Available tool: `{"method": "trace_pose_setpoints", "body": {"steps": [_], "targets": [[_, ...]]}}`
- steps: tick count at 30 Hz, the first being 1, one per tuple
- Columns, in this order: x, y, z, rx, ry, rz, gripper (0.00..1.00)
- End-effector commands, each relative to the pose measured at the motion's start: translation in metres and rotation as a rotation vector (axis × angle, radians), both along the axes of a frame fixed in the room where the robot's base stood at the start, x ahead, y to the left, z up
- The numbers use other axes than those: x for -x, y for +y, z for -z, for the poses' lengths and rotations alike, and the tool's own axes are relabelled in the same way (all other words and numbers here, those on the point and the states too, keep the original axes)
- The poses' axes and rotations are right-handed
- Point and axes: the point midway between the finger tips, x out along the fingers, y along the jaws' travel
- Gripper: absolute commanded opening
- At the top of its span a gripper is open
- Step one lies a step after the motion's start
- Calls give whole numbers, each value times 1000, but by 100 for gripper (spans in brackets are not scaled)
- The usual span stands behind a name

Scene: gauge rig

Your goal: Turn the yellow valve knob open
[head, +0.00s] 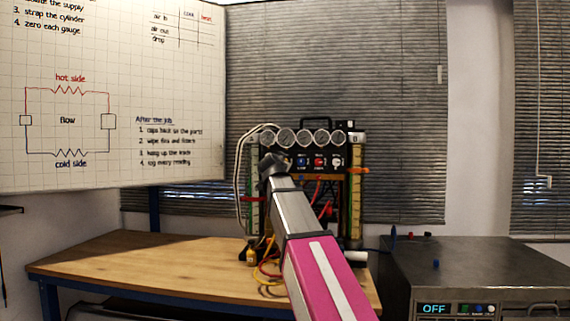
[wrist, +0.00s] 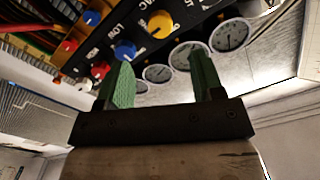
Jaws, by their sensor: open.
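The yellow valve knob (wrist: 160,24) is on the dark panel at the top of the wrist view. My gripper (wrist: 161,60) is open, with its two green fingers apart and pointing toward the panel. The knob is beyond the fingertips, roughly between them in the picture, and nothing is held. I cannot tell how far the fingertips are from it. In the head view my arm covers the left part of the panel, and the yellow knob does not show there.
A blue knob (wrist: 124,51) sits close to the left finger, with red knobs (wrist: 101,70) farther left. Round gauges (wrist: 229,34) line the panel edge. The gauge rig (head: 357,200) stands on a wooden table (head: 130,255); a grey cabinet (head: 470,265) is at right.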

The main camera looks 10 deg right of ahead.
Motion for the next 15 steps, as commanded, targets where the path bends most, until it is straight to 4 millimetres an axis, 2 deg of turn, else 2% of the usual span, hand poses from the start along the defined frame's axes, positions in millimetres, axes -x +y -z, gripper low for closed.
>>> {"method": "trace_pose_setpoints", "body": {"steps": [8,15], "targets": [[-32,-9,-1,1,2,0,61],[-73,-23,-2,1,1,1,61]]}}
